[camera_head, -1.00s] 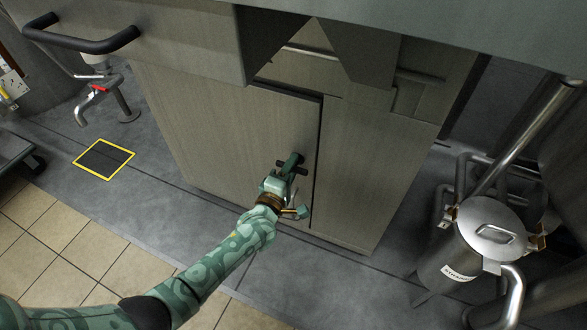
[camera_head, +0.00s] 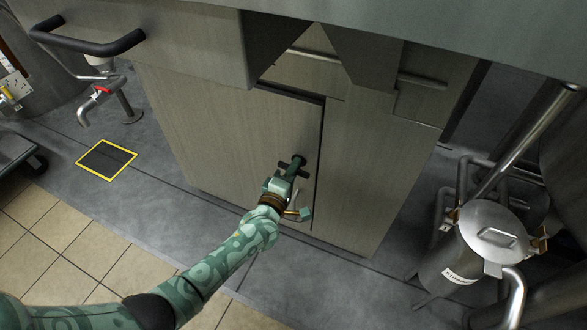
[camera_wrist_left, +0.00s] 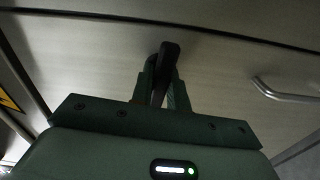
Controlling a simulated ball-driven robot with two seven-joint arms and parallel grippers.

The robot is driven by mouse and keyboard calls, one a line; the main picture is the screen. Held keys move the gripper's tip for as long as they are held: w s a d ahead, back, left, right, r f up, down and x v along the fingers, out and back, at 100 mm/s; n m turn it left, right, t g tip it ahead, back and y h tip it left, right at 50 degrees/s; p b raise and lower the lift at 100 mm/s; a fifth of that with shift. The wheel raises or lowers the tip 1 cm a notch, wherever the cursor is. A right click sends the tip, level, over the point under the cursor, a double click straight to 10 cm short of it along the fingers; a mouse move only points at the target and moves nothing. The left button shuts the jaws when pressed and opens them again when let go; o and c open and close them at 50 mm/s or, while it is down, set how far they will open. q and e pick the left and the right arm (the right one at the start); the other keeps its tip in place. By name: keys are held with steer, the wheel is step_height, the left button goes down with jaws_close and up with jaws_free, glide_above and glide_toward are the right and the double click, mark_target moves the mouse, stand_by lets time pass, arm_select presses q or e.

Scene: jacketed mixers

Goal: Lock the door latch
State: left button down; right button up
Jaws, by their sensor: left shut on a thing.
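The cabinet door (camera_head: 225,130) is a flat grey-beige metal panel under the machine's overhang. A dark gap shows along its top and right edges; I cannot tell if it sits fully flush. The door latch is a small dark handle near the door's right edge, mostly covered by my left gripper (camera_head: 292,168) in the head view. In the left wrist view the black latch handle (camera_wrist_left: 167,62) stands between the two fingers of my left gripper (camera_wrist_left: 165,85), which is shut on it. The handle's exact turn is hard to tell. My right gripper is not in view.
A fixed panel (camera_head: 365,160) is right of the door. A steel vessel (camera_head: 485,235) with pipes stands at the right. A black bar handle (camera_head: 90,42) juts out at upper left. A yellow-edged floor plate (camera_head: 106,160) and a red-handled valve (camera_head: 103,92) are at the left.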

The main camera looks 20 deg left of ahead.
arm_select(q)
steer(key=m, duration=0.3)
steer(key=shift+p, duration=0.4)
steer(key=m, duration=0.3)
steer(key=m+p, duration=0.1)
steer(key=m, duration=0.2)
steer(key=shift+m, duration=0.3)
steer(key=m, duration=0.4)
steer(key=shift+f+m, duration=0.1)
steer(key=shift+m, duration=1.3)
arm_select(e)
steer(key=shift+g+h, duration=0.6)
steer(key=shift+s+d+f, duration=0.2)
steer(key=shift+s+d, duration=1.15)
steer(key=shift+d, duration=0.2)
arm_select(q)
steer(key=shift+m, duration=0.3)
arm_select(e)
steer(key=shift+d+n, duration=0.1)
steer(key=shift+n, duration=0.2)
arm_select(q)
steer(key=c, duration=1.4)
jaws_free()
steer(key=shift+o, duration=0.2)
